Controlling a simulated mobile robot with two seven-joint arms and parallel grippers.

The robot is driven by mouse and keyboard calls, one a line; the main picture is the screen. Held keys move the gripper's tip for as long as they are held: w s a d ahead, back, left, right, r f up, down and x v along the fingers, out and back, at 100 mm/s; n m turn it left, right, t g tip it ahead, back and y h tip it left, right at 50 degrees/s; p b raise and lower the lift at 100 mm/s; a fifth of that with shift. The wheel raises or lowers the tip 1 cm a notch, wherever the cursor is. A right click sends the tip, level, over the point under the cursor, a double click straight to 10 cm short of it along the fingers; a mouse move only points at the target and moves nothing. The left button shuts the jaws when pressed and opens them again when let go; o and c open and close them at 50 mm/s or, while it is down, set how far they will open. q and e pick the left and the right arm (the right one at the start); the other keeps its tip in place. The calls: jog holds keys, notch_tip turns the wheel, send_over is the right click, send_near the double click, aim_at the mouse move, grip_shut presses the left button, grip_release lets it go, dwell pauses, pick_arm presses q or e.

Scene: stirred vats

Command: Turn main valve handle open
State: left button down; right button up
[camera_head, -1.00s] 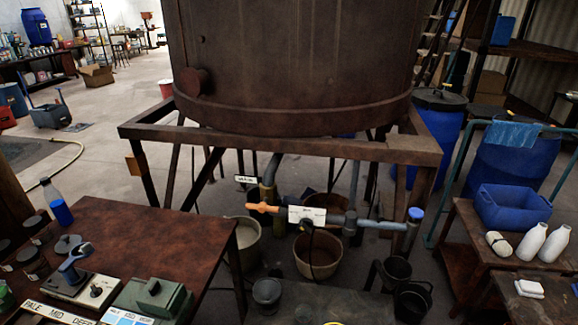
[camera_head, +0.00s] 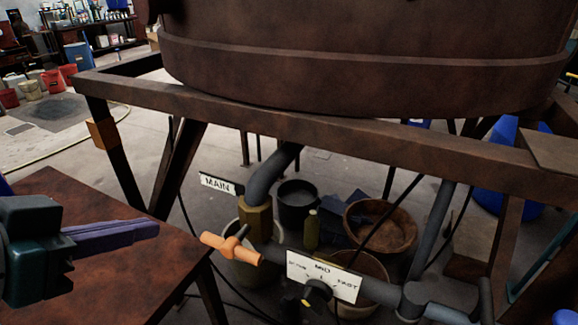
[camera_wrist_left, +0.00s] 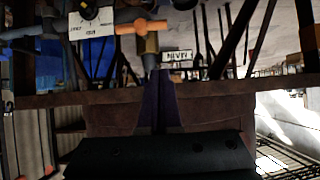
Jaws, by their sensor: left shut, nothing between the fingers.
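The orange main valve handle (camera_head: 232,248) lies crosswise on the pipework under the big vat, below the white MAIN sign (camera_head: 217,184) and brass-coloured pipe fitting (camera_head: 257,220). My left gripper (camera_head: 157,228) has purple fingers, shut and empty. It is over the brown table, left of the handle and apart from it. The left wrist view is upside down: the orange handle (camera_wrist_left: 142,27) and MAIN sign (camera_wrist_left: 177,58) show beyond the shut fingertips (camera_wrist_left: 158,74). My right gripper is in neither view now.
The rusty vat frame's beam (camera_head: 330,135) crosses above the pipes. A white dial plate (camera_head: 323,276) stands right of the handle. Buckets (camera_head: 380,225) stand on the floor behind. The brown table (camera_head: 120,285) fills the lower left.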

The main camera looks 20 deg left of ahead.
pick_arm(q)
jog(key=b, duration=0.1)
send_over(200, 237)
jog(key=s+d, duration=0.2)
notch_tip(200, 237, down, 6)
jog(key=r, duration=0.1)
jog(key=shift+a+f+b, duration=0.1)
jog(key=shift+f+b, duration=0.55)
jog(key=shift+f, duration=1.45)
